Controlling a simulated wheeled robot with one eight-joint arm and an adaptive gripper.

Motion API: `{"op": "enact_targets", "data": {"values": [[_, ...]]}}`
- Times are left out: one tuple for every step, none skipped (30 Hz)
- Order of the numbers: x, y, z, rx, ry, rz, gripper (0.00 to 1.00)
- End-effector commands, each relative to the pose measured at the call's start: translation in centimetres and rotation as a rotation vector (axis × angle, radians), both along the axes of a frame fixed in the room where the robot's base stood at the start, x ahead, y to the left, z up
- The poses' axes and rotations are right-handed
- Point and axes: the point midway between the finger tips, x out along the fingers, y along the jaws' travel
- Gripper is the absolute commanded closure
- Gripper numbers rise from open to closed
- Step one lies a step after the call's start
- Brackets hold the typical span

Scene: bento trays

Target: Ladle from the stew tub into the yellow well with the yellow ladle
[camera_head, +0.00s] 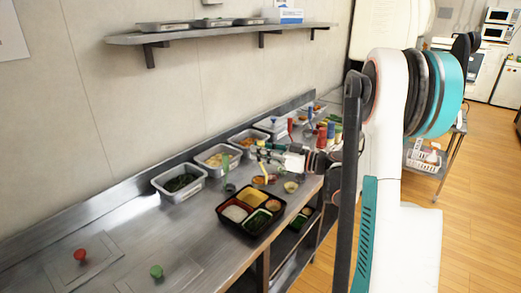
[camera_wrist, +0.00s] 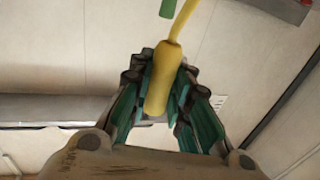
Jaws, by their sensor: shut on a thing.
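My gripper (camera_head: 264,154) is above the back of the steel counter, beside the row of tubs. In the wrist view my gripper (camera_wrist: 163,100) is shut on the thick handle of the yellow ladle (camera_wrist: 163,75), whose thin stem runs up out of the picture. The ladle (camera_head: 263,172) hangs below the gripper in the head view; its bowl is too small to make out. A black bento tray (camera_head: 252,232) stands at the counter's front edge, with a yellow well (camera_head: 251,199) at its back. Several steel tubs (camera_head: 204,171) line the wall; I cannot tell which holds stew.
A green handle (camera_head: 225,162) rises by one tub. Red (camera_head: 80,255) and green (camera_head: 156,271) knobs sit at the front left. A shelf (camera_head: 220,32) is above. The left counter is mostly clear.

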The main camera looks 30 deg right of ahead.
Motion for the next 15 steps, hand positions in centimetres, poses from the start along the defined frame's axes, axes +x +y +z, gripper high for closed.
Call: {"op": "enact_targets", "data": {"values": [[0.0,0.0,-0.6,0.0,0.0,0.0,1.0],[0.1,0.2,-0.6,-0.008,0.004,0.001,1.0],[0.2,0.6,-0.4,-0.035,0.017,0.002,1.0],[0.4,0.9,-0.4,-0.054,0.026,0.002,1.0],[0.4,1.1,-0.5,-0.072,0.034,0.002,1.0],[0.6,1.3,-0.6,-0.096,0.045,0.001,1.0],[0.6,1.6,-0.6,-0.114,0.053,0.002,1.0],[0.8,1.8,-0.6,-0.131,0.062,0.002,1.0],[0.9,2.1,-0.7,-0.155,0.073,0.003,1.0],[1.0,2.3,-0.7,-0.173,0.082,0.002,1.0],[1.1,2.5,-0.8,-0.191,0.089,0.002,1.0],[1.2,2.8,-0.8,-0.214,0.099,0.002,1.0],[1.3,3.0,-0.8,-0.231,0.109,0.003,1.0],[1.5,3.2,-0.8,-0.247,0.116,0.003,1.0],[1.6,3.5,-0.8,-0.269,0.127,0.002,1.0]]}}
